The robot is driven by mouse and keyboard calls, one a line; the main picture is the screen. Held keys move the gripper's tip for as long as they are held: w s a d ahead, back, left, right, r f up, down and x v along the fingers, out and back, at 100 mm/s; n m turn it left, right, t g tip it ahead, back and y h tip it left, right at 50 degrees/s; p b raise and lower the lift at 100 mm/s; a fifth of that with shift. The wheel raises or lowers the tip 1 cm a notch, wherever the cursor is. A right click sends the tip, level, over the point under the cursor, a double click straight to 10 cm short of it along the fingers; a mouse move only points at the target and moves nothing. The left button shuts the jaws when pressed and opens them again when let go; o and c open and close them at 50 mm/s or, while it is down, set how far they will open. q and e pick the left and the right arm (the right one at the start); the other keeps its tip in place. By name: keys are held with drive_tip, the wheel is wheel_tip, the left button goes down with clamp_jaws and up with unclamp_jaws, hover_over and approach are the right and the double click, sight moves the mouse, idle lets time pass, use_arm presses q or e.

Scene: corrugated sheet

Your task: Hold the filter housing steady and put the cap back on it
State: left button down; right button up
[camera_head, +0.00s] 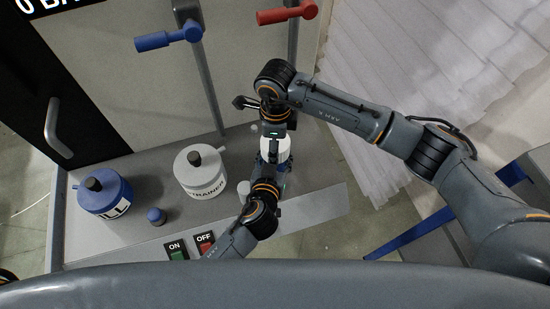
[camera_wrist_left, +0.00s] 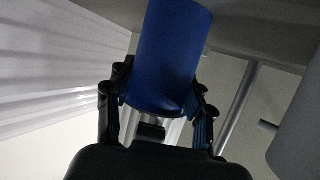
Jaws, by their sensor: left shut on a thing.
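A blue cylinder (camera_wrist_left: 170,55), which looks like the filter housing, stands between the fingers of my left gripper (camera_wrist_left: 158,108) in the left wrist view. The gripper is shut on it. In the head view my left gripper (camera_head: 271,174) is low over the bench's right part, and its arm mostly hides the housing. A white round piece (camera_head: 276,149), probably the cap, shows directly above it. My right gripper (camera_head: 275,134) points down at this white piece from above. Its fingers are hidden, and I cannot tell whether it holds the piece or whether the piece touches the housing.
On the grey bench (camera_head: 315,207) stand a blue jar (camera_head: 105,199) and a white strainer jar (camera_head: 203,178), left of my grippers. A small blue knob (camera_head: 156,216) and green (camera_head: 176,252) and red (camera_head: 205,242) buttons are nearer. Pipes with blue (camera_head: 165,40) and red (camera_head: 285,14) handles rise behind.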

use_arm(q)
drive_tip(key=shift+f, duration=0.15)
use_arm(e)
drive_tip(key=m, duration=0.4)
drive_tip(key=shift+f, duration=0.1)
drive_tip(key=shift+c, duration=0.2)
use_arm(q)
drive_tip(key=shift+s, duration=0.1)
use_arm(e)
drive_tip(key=m, duration=0.4)
drive_tip(key=o, duration=1.3)
drive_tip(key=shift+c, duration=0.2)
drive_tip(key=shift+r, duration=2.35)
